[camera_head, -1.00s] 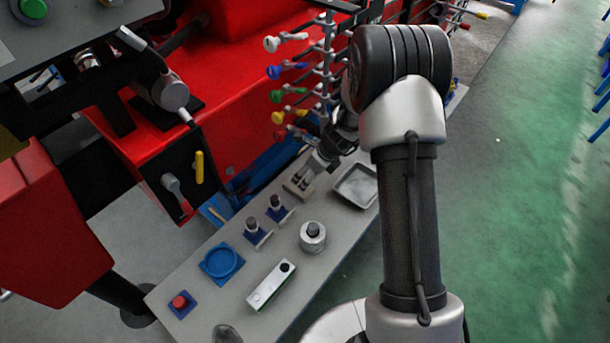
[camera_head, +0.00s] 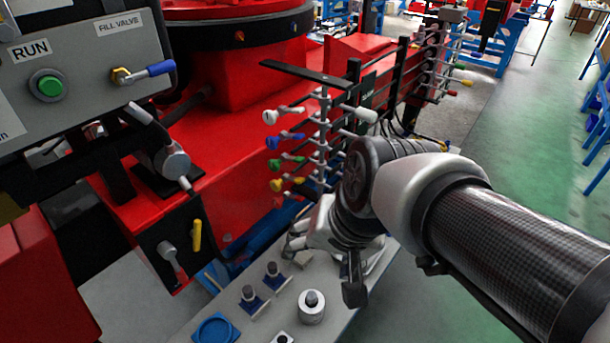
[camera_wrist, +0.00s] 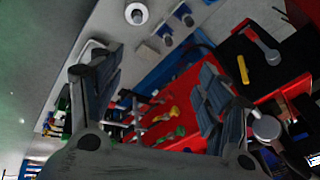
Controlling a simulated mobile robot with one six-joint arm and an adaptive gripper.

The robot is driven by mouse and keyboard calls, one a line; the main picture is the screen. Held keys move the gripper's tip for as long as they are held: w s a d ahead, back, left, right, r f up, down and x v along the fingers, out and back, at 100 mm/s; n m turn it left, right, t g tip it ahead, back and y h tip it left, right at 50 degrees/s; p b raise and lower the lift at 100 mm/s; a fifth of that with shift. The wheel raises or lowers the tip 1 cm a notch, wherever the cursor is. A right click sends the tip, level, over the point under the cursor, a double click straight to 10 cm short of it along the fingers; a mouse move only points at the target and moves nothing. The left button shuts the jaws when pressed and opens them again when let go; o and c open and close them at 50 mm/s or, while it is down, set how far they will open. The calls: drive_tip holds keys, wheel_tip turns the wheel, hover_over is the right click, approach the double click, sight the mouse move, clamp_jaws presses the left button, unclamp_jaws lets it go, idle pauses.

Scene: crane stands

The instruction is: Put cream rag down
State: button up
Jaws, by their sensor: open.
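A small flat beige piece (camera_wrist: 147,55), which looks like the cream rag, lies on the grey bench top in the wrist view. In the head view it shows only partly (camera_head: 303,260), beside my gripper (camera_head: 296,243). Its cloth texture is too small to make out. In the wrist view my gripper (camera_wrist: 158,68) has its two dark fingers spread wide, with nothing held between them. The rag lies apart from the fingers.
Two dark posts on blue bases (camera_head: 272,273) and a steel cylinder (camera_head: 311,306) stand near the rag. A blue ring dish (camera_head: 215,330) is at the front. A shallow tray (camera_wrist: 84,47) lies beside the rag. A lever rack with coloured knobs (camera_head: 322,150) rises close behind my gripper.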

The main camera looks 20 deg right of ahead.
drive_tip(key=s+d+n+h, duration=0.1)
drive_tip(key=s+d+n, duration=0.1)
drive_tip(key=s+n, duration=0.3)
drive_tip(key=s, duration=0.2)
drive_tip(key=shift+s+d+r, duration=0.2)
drive_tip(key=shift+s+r, duration=0.05)
drive_tip(key=shift+s, duration=0.1)
drive_tip(key=shift+o, duration=0.4)
idle(0.4)
